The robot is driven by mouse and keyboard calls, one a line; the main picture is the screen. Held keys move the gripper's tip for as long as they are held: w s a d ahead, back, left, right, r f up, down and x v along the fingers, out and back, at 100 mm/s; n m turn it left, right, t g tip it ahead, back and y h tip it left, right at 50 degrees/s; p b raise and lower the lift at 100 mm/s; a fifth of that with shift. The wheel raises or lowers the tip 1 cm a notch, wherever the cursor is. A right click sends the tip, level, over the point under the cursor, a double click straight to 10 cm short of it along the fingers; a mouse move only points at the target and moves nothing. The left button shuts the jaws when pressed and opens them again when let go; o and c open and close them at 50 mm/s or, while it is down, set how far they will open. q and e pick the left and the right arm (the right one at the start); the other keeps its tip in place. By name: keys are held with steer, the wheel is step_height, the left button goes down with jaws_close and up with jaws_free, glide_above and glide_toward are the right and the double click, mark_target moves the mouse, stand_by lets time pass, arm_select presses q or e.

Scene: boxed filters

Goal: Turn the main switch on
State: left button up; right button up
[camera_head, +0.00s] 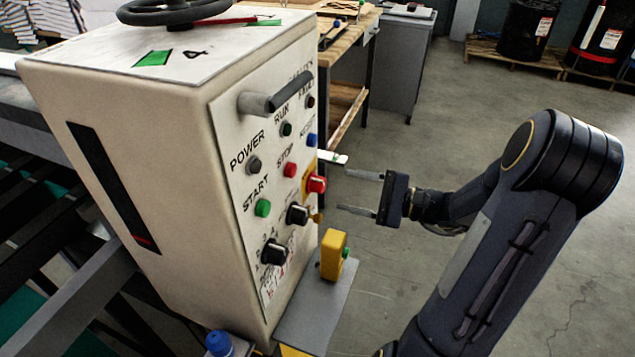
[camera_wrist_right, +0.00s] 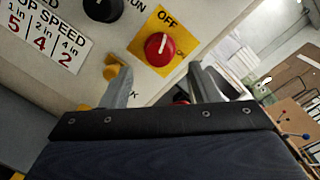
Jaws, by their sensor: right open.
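The main switch is a red knob (camera_head: 316,184) on a yellow plate at the right edge of the control panel. In the right wrist view, the red knob (camera_wrist_right: 160,49) sits on its yellow plate (camera_wrist_right: 152,27), and the word OFF is readable above it. A white mark on the knob seems to point towards OFF. My right gripper (camera_head: 342,190) is open and empty, just right of the knob, with its fingers pointing at the panel. In the wrist view, the fingers (camera_wrist_right: 160,70) stand apart, below and to either side of the knob. My left gripper is out of view.
The panel (camera_head: 225,125) also carries a green START button (camera_head: 263,208), a red STOP button (camera_head: 290,170), black selector knobs (camera_head: 272,252) and a handle (camera_head: 275,96). A yellow box (camera_head: 333,255) stands on a grey ledge below.

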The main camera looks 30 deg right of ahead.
mark_target(324, 187)
steer(key=x, duration=0.6)
steer(key=shift+a+p, duration=0.1)
steer(key=shift+p, duration=0.25)
steer(key=shift+c, duration=0.5)
steer(key=shift+f, duration=0.1)
steer(key=c, duration=0.8)
